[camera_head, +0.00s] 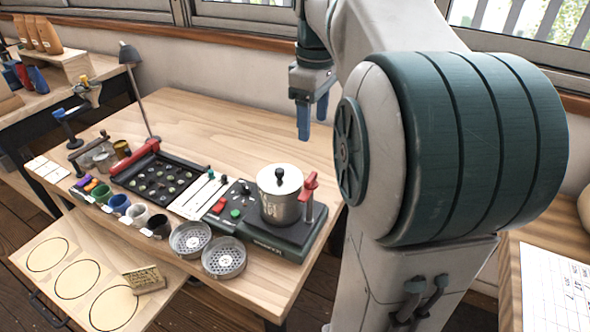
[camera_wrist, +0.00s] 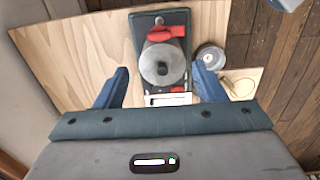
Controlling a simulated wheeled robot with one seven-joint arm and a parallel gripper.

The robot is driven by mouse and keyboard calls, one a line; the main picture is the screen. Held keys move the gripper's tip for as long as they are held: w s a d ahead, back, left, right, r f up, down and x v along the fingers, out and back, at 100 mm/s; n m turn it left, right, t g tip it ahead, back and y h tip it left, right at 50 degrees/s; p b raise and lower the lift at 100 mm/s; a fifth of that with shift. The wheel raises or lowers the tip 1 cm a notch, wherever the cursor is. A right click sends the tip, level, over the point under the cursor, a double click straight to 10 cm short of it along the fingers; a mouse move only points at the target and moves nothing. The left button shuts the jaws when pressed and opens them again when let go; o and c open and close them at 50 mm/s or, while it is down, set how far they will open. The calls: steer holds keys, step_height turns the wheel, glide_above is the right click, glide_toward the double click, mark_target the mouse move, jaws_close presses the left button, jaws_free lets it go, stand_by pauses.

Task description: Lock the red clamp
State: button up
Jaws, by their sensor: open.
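The red clamp (camera_head: 310,187) stands at the right side of a lidded metal canister (camera_head: 280,204) on a dark-green machine base (camera_head: 285,243). Its red top sits on a thin upright metal post, near the canister's rim. In the wrist view the red clamp (camera_wrist: 166,33) shows beyond the canister's round black knob; I cannot tell whether it is locked. My gripper (camera_head: 313,118) is open and empty, pointing down above the back of the table, behind and above the canister. In the wrist view my gripper's blue fingers (camera_wrist: 160,70) are spread wide, with the canister between and beyond them.
A black tray (camera_head: 117,181) with a red bar lies to the left. Several small cups (camera_head: 119,204) line its front. Two round perforated dishes (camera_head: 223,257) sit before the machine. A lamp (camera_head: 137,90) stands at the back left. The table's back right is clear.

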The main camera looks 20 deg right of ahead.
mark_target(311, 176)
step_height(311, 176, down, 14)
steer(key=shift+r+b, duration=0.1)
steer(key=shift+b, duration=0.95)
